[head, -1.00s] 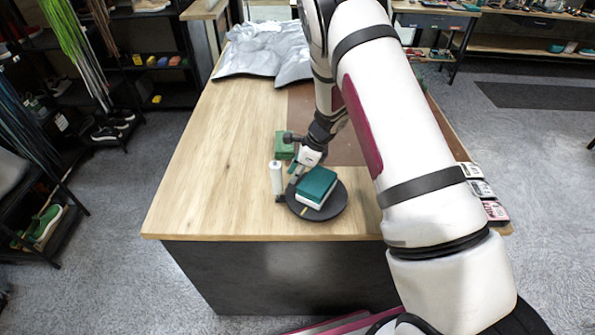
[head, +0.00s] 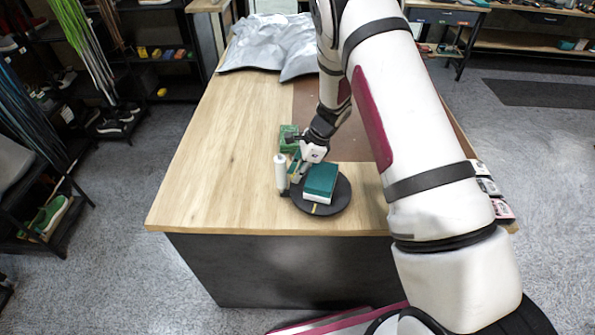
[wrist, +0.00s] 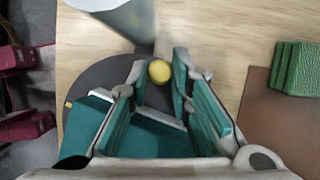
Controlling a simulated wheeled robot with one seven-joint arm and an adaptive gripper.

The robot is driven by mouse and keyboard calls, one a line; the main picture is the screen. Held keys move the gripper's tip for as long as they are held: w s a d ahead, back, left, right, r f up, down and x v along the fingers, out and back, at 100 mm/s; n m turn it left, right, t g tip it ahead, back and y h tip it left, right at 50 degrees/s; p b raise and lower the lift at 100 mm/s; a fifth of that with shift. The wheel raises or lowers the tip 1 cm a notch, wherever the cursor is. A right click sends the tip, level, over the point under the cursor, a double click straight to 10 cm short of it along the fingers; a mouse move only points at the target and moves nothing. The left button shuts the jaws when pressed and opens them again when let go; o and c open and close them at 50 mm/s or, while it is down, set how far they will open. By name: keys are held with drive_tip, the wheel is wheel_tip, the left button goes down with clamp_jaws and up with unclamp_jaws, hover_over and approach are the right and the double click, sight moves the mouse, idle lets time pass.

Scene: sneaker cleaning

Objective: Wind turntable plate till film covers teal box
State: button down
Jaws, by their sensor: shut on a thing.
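The black round turntable plate (head: 336,205) sits near the table's front edge, with a yellow mark on its front rim. The teal box (head: 321,178) with a white lower part rests on it; its teal top shows bare in the head view. A white upright roll (head: 281,172) stands at the plate's left. My gripper (head: 298,168) is low at the plate's back-left edge. In the wrist view, my gripper (wrist: 159,75) is shut on a round yellow knob (wrist: 160,71), and its fingers partly hide the teal box (wrist: 150,138). I cannot make out any film.
Green blocks (head: 288,138) stand behind my gripper, beside a brown mat (head: 310,105). Small boxes (head: 490,186) line the right edge. The table's left side is clear.

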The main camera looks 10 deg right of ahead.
drive_tip(key=c, duration=1.7)
unclamp_jaws()
drive_tip(key=v, duration=1.2)
